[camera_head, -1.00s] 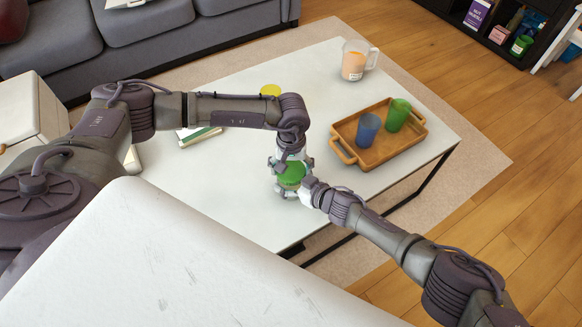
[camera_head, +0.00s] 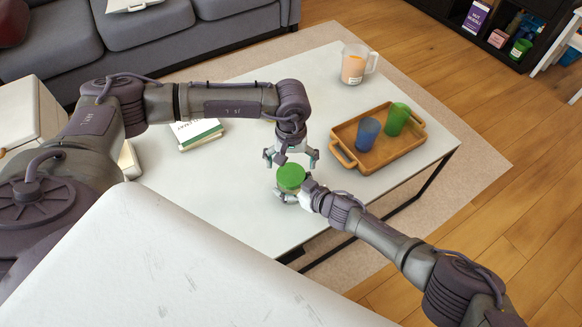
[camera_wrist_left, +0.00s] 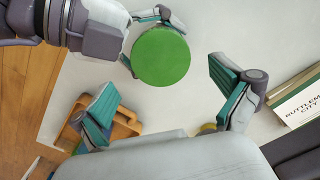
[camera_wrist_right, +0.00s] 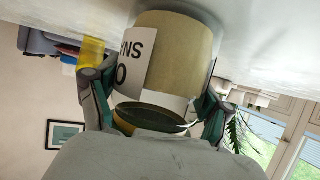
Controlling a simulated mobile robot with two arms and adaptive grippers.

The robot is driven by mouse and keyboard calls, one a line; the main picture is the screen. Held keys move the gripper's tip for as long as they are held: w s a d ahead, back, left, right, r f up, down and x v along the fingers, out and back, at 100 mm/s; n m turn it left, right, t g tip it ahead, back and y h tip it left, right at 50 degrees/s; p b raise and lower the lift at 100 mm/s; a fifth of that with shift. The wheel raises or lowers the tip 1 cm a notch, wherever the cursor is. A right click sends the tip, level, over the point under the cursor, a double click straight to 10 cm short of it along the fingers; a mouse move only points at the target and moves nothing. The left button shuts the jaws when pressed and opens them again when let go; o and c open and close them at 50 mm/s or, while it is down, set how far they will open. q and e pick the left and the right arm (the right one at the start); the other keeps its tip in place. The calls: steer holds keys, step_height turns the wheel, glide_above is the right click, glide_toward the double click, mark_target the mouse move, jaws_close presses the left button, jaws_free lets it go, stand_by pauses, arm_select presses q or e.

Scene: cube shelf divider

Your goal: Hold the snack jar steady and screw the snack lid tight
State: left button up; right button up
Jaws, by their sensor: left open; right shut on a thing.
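The green snack lid (camera_head: 291,177) sits on top of the snack jar, which it mostly hides in the head view. The lid shows as a full green disc in the left wrist view (camera_wrist_left: 161,55). The jar (camera_wrist_right: 180,55) shows in the right wrist view as a beige body with a white lettered label, standing on the table. My right gripper (camera_wrist_right: 157,108) is shut around the jar from the side, one finger on each side. My left gripper (camera_head: 291,160) is open and empty just above and behind the lid, apart from it. I cannot tell how tight the lid is.
A wooden tray (camera_head: 377,161) with a blue cup (camera_head: 368,130) and a green cup (camera_head: 397,118) stands right of the grippers. A clear jug (camera_head: 355,65) stands at the back. A book (camera_head: 198,134) lies on the left. The white table (camera_head: 220,190) is clear at front left.

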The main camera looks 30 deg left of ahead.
mark_target(291, 174)
arm_select(q)
steer(key=shift+r, duration=0.65)
step_height(291, 174, up, 12)
stand_by(0.3)
